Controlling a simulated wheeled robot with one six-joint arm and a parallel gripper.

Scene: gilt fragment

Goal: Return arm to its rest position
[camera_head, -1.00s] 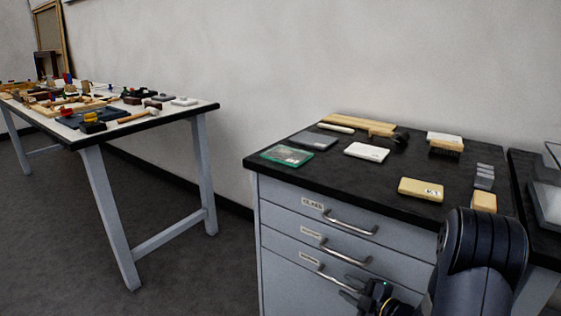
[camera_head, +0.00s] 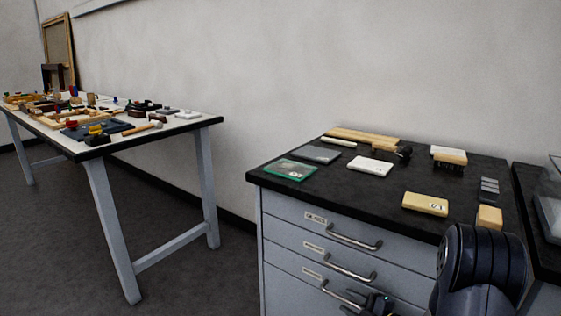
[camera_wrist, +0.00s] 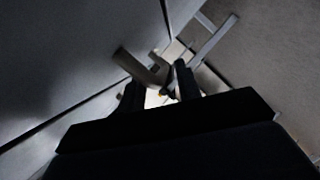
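My gripper (camera_head: 362,302) is low in front of the grey drawer cabinet (camera_head: 262,240), at the bottom edge of the head view. It is beside the lowest visible drawer handle (camera_head: 340,294); I cannot tell whether they touch. My dark arm link (camera_head: 480,270) rises at the lower right. In the wrist view the two dark fingers of my gripper (camera_wrist: 158,82) stand apart, with nothing seen held between them. A metal bar, seemingly a drawer handle (camera_wrist: 138,68), shows just beyond the fingers.
The cabinet's black top (camera_head: 320,200) bears a green-edged glass plate (camera_head: 290,170), a white block (camera_head: 371,166), a yellow labelled block (camera_head: 425,203) and a brush (camera_head: 450,158). A cluttered table (camera_head: 207,122) stands left. Floor (camera_head: 50,240) between is clear. Another dark surface (camera_head: 535,215) adjoins at right.

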